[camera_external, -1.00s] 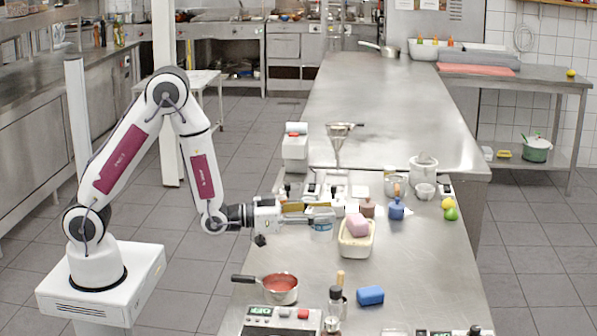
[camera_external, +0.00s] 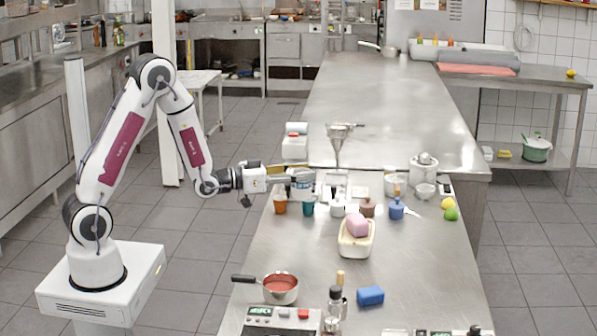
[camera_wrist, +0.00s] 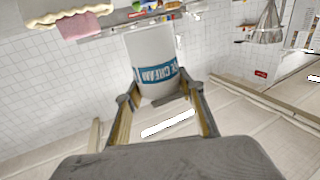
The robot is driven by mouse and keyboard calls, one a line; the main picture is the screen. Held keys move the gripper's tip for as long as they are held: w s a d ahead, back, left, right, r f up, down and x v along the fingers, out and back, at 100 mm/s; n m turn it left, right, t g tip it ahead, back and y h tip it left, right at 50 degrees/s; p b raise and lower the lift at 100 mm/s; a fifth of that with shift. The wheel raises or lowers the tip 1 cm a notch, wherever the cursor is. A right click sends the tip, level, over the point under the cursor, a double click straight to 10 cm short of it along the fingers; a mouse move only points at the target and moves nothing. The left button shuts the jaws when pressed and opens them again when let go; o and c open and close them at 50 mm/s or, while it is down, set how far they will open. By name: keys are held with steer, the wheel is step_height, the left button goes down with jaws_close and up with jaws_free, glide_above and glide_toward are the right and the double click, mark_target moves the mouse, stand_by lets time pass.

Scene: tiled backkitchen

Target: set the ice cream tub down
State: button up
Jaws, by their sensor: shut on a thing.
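The ice cream tub (camera_external: 302,184) is white with a blue label band. In the external view the tub shows above and behind an orange cup and a teal cup. I cannot tell the exact gap beneath it.
The orange cup (camera_external: 280,203) and teal cup (camera_external: 308,206) stand close below the tub. A cream container (camera_external: 357,245) with a pink block (camera_external: 357,225) is to the right. A red-filled saucepan (camera_external: 281,288) stands nearer the front. The table between them is clear.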

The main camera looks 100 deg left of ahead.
mark_target(290, 170)
steer(key=shift+s+a+m+t+h, duration=0.2)
steer(key=shift+s+m+t+h, duration=0.3)
steer(key=shift+s+m+h, duration=1.05)
steer(key=shift+n+h, duration=0.25)
steer(key=shift+h, duration=0.1)
steer(key=shift+f, duration=0.15)
steer(key=shift+f, duration=2.85)
steer(key=shift+f, duration=0.15)
steer(key=shift+f, duration=1.7)
steer(key=shift+f, duration=0.25)
